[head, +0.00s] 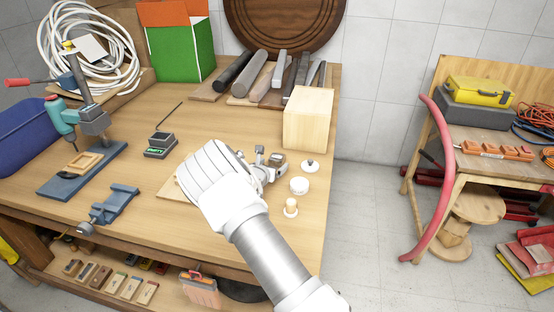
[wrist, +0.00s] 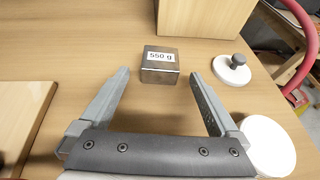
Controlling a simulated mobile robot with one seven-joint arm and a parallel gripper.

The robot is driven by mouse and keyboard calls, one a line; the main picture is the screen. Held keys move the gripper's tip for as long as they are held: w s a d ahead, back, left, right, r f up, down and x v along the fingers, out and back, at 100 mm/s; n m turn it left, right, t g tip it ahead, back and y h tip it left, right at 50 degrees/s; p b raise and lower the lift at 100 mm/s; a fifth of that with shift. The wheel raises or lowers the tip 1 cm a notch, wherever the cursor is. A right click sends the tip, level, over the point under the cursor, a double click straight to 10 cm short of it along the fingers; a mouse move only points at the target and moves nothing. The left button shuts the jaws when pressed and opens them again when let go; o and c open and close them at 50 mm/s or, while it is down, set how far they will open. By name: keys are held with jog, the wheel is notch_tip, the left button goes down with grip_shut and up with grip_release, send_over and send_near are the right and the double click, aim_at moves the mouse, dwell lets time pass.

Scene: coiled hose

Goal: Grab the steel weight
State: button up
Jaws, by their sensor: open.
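The steel weight (wrist: 159,75) is a small, dark metallic block with a white label reading "550 g". In the wrist view it sits on the wooden workbench, upper middle, between and slightly beyond my open fingertips. A gap shows on each side of it, and neither finger touches it. In the head view the weight (head: 279,159) is a small grey-brown block just right of my gripper (head: 264,162). My gripper is open and empty, low over the bench. My arm and wrist hide part of the bench there.
A pale wooden block (head: 308,120) stands just behind the weight. A white disc with a grey knob (wrist: 232,70), a white round lid (wrist: 266,146) and a small knobbed piece (head: 291,207) lie to the right. A wooden board (wrist: 25,110) lies left. The bench's right edge is close.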

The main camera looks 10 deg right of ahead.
jog(key=shift+x, duration=0.85)
jog(key=shift+f, duration=0.1)
grip_shut()
